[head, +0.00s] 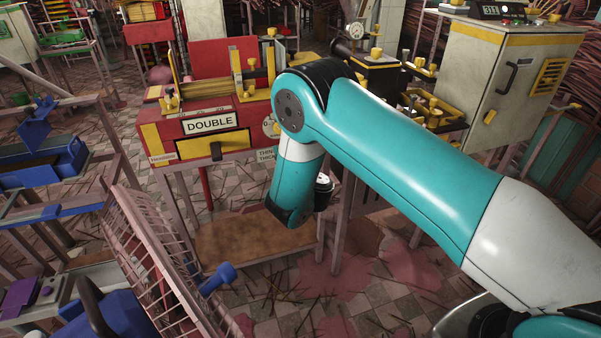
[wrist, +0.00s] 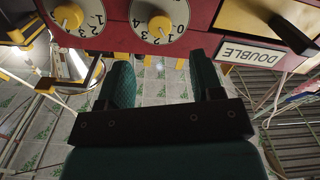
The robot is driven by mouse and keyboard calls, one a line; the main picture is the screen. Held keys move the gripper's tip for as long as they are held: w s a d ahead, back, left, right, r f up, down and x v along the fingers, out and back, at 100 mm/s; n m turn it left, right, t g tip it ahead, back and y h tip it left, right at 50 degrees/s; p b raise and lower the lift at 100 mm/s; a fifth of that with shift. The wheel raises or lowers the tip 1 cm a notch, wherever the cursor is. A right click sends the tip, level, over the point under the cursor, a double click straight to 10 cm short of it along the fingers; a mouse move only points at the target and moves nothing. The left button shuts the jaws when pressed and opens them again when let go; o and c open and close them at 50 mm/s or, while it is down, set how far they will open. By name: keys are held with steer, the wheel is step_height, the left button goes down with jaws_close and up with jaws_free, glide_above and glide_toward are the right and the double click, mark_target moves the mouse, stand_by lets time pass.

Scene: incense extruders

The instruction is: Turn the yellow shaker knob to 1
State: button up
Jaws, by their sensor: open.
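Two white dials with yellow knobs show at the top of the wrist view on a dark red panel. The left knob (wrist: 70,16) and the middle knob (wrist: 160,27) each sit on a numbered dial; which one is the shaker knob I cannot tell. The exact settings are not clear. My gripper (wrist: 162,76) is open and empty, its two dark green fingers pointing toward the panel below the middle knob, apart from it. In the head view, my arm hides the gripper and most of the dials; part of one white dial (head: 268,127) shows on the red machine (head: 222,112).
A grey cabinet (head: 495,75) stands to the right. A pink wire rack (head: 150,250) and blue equipment (head: 45,165) stand left. The tiled floor has scattered sticks.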

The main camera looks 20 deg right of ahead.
steer(key=s+b, duration=0.8)
steer(key=b, duration=0.6)
steer(key=shift+s, duration=0.3)
steer(key=shift+d, duration=0.15)
